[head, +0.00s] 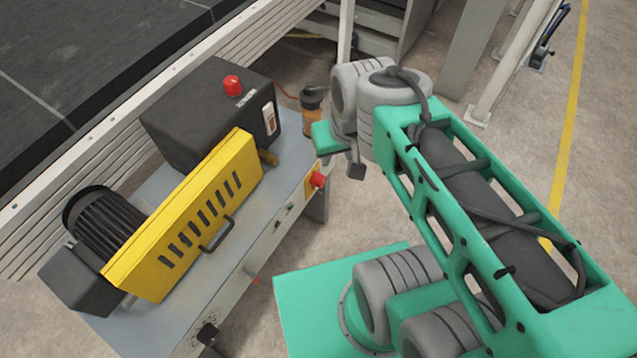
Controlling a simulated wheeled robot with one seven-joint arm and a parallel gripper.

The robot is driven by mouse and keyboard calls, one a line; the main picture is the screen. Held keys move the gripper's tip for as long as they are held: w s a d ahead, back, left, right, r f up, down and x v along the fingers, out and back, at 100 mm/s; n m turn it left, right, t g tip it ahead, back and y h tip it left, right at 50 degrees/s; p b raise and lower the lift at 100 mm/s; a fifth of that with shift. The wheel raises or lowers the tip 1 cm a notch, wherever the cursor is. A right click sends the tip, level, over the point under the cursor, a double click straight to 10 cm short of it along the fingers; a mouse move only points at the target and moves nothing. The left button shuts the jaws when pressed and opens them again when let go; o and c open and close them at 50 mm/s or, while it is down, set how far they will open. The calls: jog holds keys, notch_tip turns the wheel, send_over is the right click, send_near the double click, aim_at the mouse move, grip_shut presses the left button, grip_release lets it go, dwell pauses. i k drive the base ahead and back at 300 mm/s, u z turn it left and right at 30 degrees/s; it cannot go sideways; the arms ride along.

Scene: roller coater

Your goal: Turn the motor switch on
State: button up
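The roller coater's drive stands at left, with a yellow slotted guard (190,222), a finned black motor (103,219) and a black box (195,115). A pale switch plate with an orange-red part (269,118) is on the box's right end. Small controls (278,224) sit on the grey front panel, beside a red knob on a yellow plate (318,180). I cannot tell which control is the motor switch, or its position. My gripper (356,171) appears only as a small dark part below my wrist, right of the red knob and apart from it. Its fingers cannot be made out.
A red button (232,85) tops the black box. An amber jar with a dark cap (311,110) stands behind the panel's far end. A dark conveyor bed (75,65) with a metal side rail runs along the upper left.

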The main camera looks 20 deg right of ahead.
aim_at(317, 180)
jog(key=u, duration=2.55)
jog(key=k, duration=0.95)
jog(key=z, duration=0.6)
